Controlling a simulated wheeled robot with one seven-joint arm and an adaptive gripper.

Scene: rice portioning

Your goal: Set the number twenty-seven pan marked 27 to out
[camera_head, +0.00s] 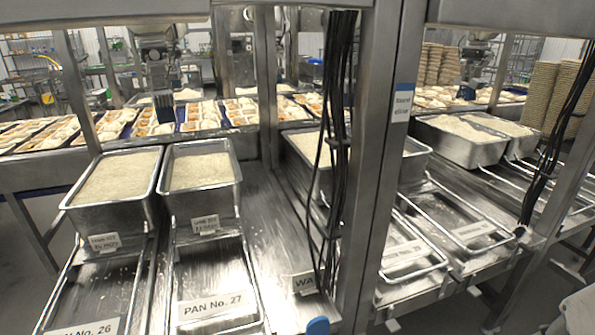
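A deep metal pan full of pale rice (202,200) stands at the back of the sloped metal slide, second from the left. A small white tag (205,224) hangs on its front; its wording is too small to read surely. In front of it lies an empty wire frame with a white label reading PAN No. 27 (213,305). The pan sits upright behind this frame. My gripper is not in view.
A similar rice pan (112,195) stands close on the left, behind a label ending in 26 (85,329). A steel post (380,150) and hanging black cables (335,150) stand right of the slide. More rice pans (460,143) are beyond; food trays (195,117) fill the back.

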